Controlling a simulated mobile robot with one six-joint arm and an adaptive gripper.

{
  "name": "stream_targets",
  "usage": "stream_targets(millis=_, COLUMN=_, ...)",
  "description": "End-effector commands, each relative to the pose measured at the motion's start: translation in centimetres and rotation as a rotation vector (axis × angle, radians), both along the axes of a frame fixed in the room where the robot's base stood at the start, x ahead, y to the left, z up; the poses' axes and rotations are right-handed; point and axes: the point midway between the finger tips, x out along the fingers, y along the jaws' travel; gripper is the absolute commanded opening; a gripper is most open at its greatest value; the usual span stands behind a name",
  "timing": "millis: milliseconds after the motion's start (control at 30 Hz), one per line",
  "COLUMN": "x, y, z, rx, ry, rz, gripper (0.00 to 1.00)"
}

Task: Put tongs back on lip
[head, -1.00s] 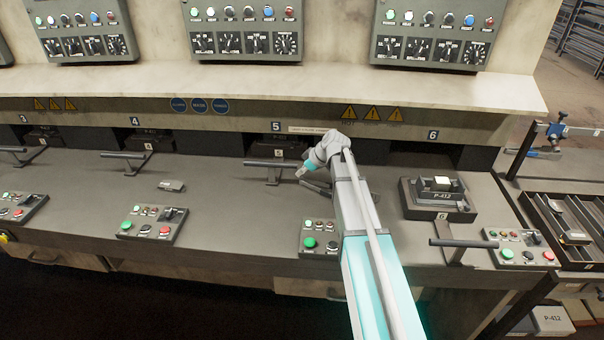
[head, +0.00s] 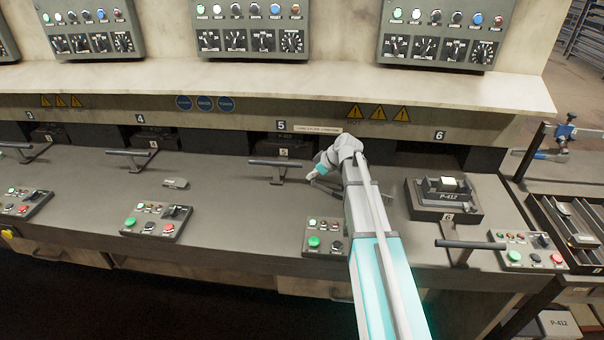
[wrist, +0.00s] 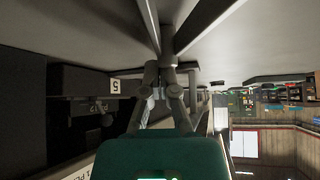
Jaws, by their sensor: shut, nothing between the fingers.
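My gripper (head: 313,178) hangs low over the grey bench top at station 5, just right of the station's T-shaped handle (head: 281,162). In the wrist view my gripper (wrist: 168,75) has its dark fingers close together with nothing held between them. A slim dark bar (head: 326,190) lies by the gripper in the head view, partly hidden behind my arm. It may be the tongs, but it is too small to tell. The wrist view shows two dark bars (wrist: 203,25) spreading just beyond the fingertips. I cannot tell whether the fingers touch them.
A button panel (head: 326,238) sits on the bench's front edge below station 5. A slotted tray (head: 565,225) is far right.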

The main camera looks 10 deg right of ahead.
Motion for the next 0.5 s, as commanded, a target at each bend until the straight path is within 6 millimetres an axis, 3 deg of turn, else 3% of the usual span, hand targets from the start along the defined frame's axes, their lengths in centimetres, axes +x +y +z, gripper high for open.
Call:
stream_targets(millis=167, x=-1.2, y=-1.5, z=0.0, rx=0.000, ry=-0.001, rz=-0.001, gripper=0.00)
stream_targets(millis=500, x=-1.2, y=-1.7, z=0.0, rx=0.000, ry=-0.001, rz=0.001, gripper=0.00)
